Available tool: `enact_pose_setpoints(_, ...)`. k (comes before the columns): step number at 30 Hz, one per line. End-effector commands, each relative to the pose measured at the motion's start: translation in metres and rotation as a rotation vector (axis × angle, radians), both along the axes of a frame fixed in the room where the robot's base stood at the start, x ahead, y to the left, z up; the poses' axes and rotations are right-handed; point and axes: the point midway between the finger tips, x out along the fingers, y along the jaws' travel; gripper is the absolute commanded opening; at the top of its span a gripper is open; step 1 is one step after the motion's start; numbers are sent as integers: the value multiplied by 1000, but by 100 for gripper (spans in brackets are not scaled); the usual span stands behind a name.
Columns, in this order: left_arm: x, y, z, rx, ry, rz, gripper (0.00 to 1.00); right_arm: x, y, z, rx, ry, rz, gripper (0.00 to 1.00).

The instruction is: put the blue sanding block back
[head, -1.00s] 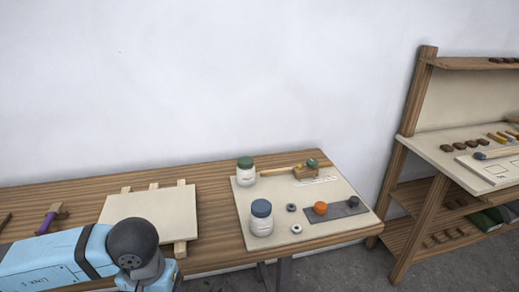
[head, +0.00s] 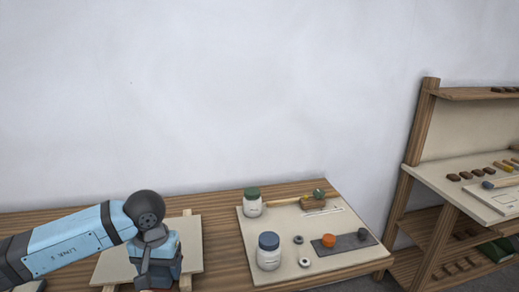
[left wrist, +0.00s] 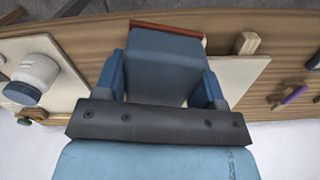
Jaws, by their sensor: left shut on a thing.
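The blue sanding block (left wrist: 166,65) shows in the left wrist view as a blue-grey body with a reddish-brown strip along its far edge. It sits between the two blue fingers of my left gripper (left wrist: 163,80), which is shut on it. In the head view my left gripper (head: 157,262) points down in front of the cream panel on wooden strips. The block is mostly hidden there by the gripper and wrist. I cannot tell its exact height above the bench. My right gripper is out of view.
On the wooden bench, a cream mat (head: 290,225) holds a green-lidded jar (head: 252,203), a blue-lidded jar (head: 269,252), a dark strip (head: 350,243) and small items. The cream panel (head: 110,263) lies left. A shelf unit (head: 428,150) stands right.

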Motion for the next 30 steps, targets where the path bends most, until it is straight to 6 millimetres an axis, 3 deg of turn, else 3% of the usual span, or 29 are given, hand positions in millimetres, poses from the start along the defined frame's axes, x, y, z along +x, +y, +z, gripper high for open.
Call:
enact_pose_setpoints(3, 25, 11, -2, -1, -2, 10, 41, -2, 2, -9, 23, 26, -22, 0)
enact_pose_setpoints(8, 50, 25, -5, -1, -2, 18, 41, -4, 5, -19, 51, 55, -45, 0)
enact_pose_setpoints(9, 49, 26, 1, -2, -3, 15, 41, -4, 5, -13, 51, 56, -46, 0)
enact_pose_setpoints(20, 22, 25, 34, 3, -4, 14, 41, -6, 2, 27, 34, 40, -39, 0)
enact_pose_setpoints(30, -25, 25, 93, 4, -5, 14, 41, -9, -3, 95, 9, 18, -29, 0)
